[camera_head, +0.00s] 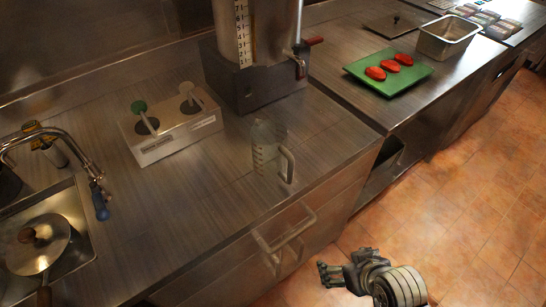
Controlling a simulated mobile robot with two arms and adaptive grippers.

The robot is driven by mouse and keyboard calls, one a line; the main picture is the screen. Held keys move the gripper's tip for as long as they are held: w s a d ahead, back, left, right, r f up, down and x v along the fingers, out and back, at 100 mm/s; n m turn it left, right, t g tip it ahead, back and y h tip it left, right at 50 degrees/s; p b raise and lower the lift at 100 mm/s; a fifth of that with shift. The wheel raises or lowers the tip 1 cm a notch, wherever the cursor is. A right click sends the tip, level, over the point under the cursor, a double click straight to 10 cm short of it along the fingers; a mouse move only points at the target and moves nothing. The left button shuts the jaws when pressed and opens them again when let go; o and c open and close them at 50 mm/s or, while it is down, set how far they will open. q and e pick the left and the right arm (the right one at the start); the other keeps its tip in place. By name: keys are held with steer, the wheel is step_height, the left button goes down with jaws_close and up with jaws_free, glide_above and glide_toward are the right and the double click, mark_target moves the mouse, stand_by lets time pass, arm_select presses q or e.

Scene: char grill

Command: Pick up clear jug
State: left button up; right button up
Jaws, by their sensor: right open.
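The clear jug (264,147) stands upright on the metal counter (215,190) near its front edge. Its handle (288,164) faces right, toward the front edge. My right gripper (324,274) is at the bottom of the view, over the floor in front of the counter. It is open and empty, pointing left, well apart from the jug. My left gripper is not in view.
A dispenser box (178,133) with a green and a white pump stands left of the jug. A large metal urn (255,65) is behind it. A green board (388,71) with red pieces lies right. A sink (75,235) is left. Drawer handles (285,228) stick out below the counter.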

steer(key=w+a+r+n+t+y, duration=0.2)
steer(key=w+a+r+t+y, duration=0.2)
steer(key=w+a+r, duration=0.35)
steer(key=n+t+y, duration=0.2)
steer(key=t+y, duration=0.3)
glide_toward(281, 153)
steer(key=x, duration=0.4)
steer(key=p+x, duration=0.1)
steer(key=x, duration=0.2)
steer(key=shift+r, duration=0.25)
steer(key=shift+p+x, duration=1)
steer(key=shift+x, duration=1.8)
steer(key=shift+s+f, duration=0.15)
steer(key=shift+f, duration=0.05)
steer(key=shift+c, duration=1.1)
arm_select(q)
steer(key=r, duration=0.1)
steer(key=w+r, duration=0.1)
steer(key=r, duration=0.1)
arm_select(e)
steer(key=c, duration=1)
